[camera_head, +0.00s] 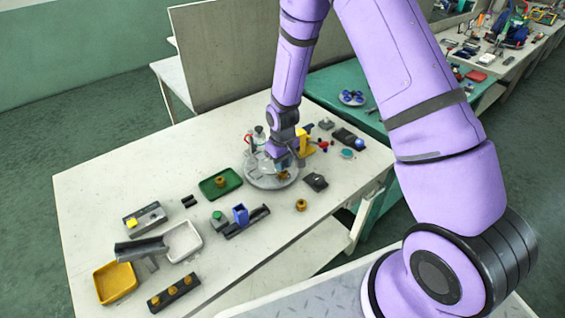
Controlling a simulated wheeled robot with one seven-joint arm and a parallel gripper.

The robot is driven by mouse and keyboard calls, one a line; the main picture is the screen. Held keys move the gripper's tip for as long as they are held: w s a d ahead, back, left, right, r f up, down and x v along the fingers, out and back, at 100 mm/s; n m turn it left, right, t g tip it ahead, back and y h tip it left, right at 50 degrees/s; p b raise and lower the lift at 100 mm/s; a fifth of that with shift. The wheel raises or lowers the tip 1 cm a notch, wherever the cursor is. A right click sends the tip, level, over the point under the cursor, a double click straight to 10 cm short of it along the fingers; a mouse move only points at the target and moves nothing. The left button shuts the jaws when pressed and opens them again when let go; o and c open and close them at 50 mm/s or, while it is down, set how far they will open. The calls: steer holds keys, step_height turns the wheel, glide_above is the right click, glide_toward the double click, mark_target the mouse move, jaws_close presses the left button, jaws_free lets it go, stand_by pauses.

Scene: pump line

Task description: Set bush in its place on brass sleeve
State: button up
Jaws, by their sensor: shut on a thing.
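My gripper (280,162) is at the end of the lilac arm, low over a round grey plate (262,183) on the white table. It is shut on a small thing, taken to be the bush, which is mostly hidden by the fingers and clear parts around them. A brass-coloured piece (284,175) shows at the plate's right side, just below the fingers. I cannot tell whether it is the brass sleeve, or whether the held thing touches it. Another brass-coloured piece (301,204) stands alone on the table, in front and to the right of the plate.
A green tray (207,192) with a brass piece lies left of the plate. A dark block (316,182) and a yellow stand (304,141) are close on the right. A blue holder (240,215) on a dark rail is in front.

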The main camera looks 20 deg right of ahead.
steer(key=shift+f, duration=0.1)
stand_by(0.6)
steer(key=o, duration=0.9)
steer(key=shift+c, duration=0.2)
steer(key=shift+r, duration=3)
